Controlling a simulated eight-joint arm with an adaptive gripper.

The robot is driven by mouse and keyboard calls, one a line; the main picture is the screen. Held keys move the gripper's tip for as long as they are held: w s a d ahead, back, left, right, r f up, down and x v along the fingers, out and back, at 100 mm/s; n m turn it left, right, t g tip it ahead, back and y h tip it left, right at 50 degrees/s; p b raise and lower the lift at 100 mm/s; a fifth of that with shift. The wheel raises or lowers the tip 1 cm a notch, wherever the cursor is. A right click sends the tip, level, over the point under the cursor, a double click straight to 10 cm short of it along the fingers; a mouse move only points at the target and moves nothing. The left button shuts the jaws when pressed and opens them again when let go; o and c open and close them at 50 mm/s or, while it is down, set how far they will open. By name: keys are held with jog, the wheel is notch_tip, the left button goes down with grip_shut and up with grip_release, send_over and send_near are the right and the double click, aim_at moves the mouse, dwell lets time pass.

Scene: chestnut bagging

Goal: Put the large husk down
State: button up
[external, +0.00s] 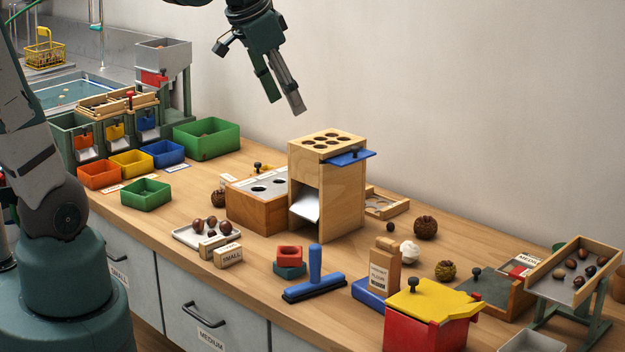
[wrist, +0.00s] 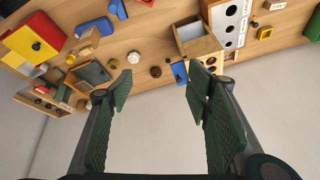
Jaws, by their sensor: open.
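A large brown spiky husk (external: 425,227) rests on the wooden table, right of the tall wooden stand and near the wall. In the wrist view a dark brown round thing (wrist: 155,72), apparently this husk, shows beyond and between my fingers. My gripper (external: 284,104) is open and empty, high above the table and over the tall wooden stand. Its two fingers stand wide apart in the wrist view (wrist: 160,82). Nothing touches them. A smaller yellow-brown husk (external: 445,270) and another brown husk (external: 218,198) also lie on the table.
The tall wooden stand (external: 346,200) with a holed top and blue slide stands below my gripper. A white lumpy thing (external: 409,251) and a paper bag (external: 385,268) are near the large husk. A red box with yellow lid (external: 428,318) and a tilted tray (external: 575,270) stand at the right.

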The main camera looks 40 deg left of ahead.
jog(key=s+a+f+n+t, duration=0.1)
jog(key=s+f+n, duration=0.1)
jog(key=s, duration=0.5)
jog(key=s+a+f+n+t, duration=0.1)
jog(key=s+n, duration=0.1)
jog(key=s, duration=0.5)
jog(key=shift+f, duration=0.35)
jog(key=shift+o, duration=0.2)
